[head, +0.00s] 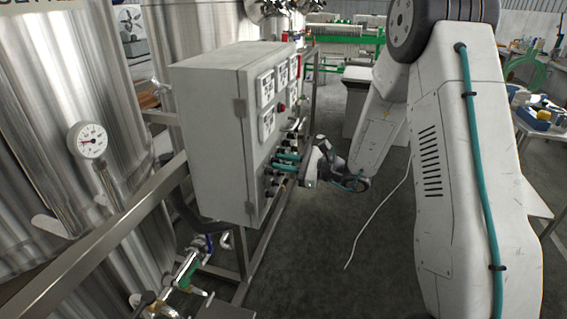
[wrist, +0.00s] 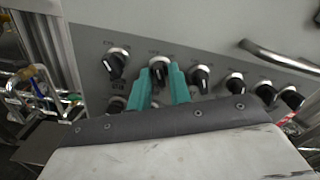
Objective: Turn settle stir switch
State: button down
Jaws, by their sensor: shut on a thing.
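A grey control cabinet (head: 215,125) stands left of centre in the head view, with its panel facing right. In the wrist view its panel (wrist: 190,35) carries a row of black rotary switches with pale collars. My gripper (wrist: 159,83) has its teal fingers on either side of the second switch from the left (wrist: 158,70) and is shut on it. The labels are too small to read, so I cannot tell which one is the settle stir switch. In the head view my gripper (head: 282,161) reaches the panel from the right; the gripped switch is hidden there.
Beside the gripped switch are a left neighbour (wrist: 115,64) and a right neighbour (wrist: 201,77). A metal handle (wrist: 280,57) sits at the upper right of the panel. Steel tanks (head: 60,130), a frame rail (head: 100,245) and valves (head: 185,270) lie left. The floor (head: 330,270) is mostly clear.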

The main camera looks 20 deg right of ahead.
jog(key=m, duration=0.5)
jog(key=shift+m, duration=0.4)
jog(key=m, duration=0.5)
dwell(0.4)
jog(key=c, duration=1.5)
grip_release()
jog(key=v, duration=0.8)
